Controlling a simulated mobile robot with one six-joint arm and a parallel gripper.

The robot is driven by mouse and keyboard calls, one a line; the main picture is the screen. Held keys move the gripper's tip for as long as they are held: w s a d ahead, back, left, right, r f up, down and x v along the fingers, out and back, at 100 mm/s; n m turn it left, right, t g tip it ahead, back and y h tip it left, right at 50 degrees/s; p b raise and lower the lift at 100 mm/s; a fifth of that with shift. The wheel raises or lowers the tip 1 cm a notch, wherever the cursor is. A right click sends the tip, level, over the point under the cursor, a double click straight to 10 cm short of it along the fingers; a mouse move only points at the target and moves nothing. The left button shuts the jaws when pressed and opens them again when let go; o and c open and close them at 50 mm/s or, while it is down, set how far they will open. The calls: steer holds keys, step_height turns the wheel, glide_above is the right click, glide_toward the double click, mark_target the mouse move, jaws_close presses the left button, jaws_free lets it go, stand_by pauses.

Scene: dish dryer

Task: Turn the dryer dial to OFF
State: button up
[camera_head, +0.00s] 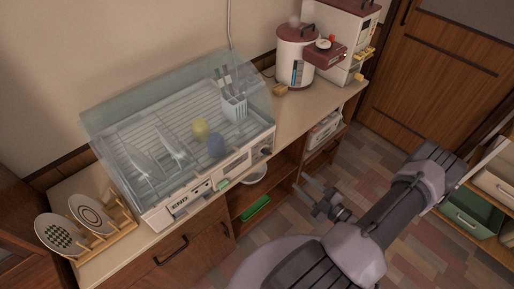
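The dish dryer (170,203) stands on the counter with its clear cover down. A small dial (266,150) sits at the right end of its front panel. The dial is too small to read its setting. My gripper (301,188) is in front of the counter, to the right of the dial and lower in the picture. Its two fingers are spread apart with nothing between them. It is clear of the dryer and the dial.
Inside the dryer are clear dishes, a yellow and a blue cup, and a utensil holder (234,107). A plate rack (119,224) stands left on the counter (314,103). A red-and-white rice cooker-like appliance (296,62) stands right. Open shelves lie below.

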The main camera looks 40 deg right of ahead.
mark_target(269, 154)
steer(key=w, duration=0.5)
steer(key=w+a+b, duration=0.1)
steer(key=w, duration=0.4)
steer(key=w+b, duration=0.1)
steer(key=w, duration=0.5)
steer(key=shift+a, duration=0.15)
jaws_close()
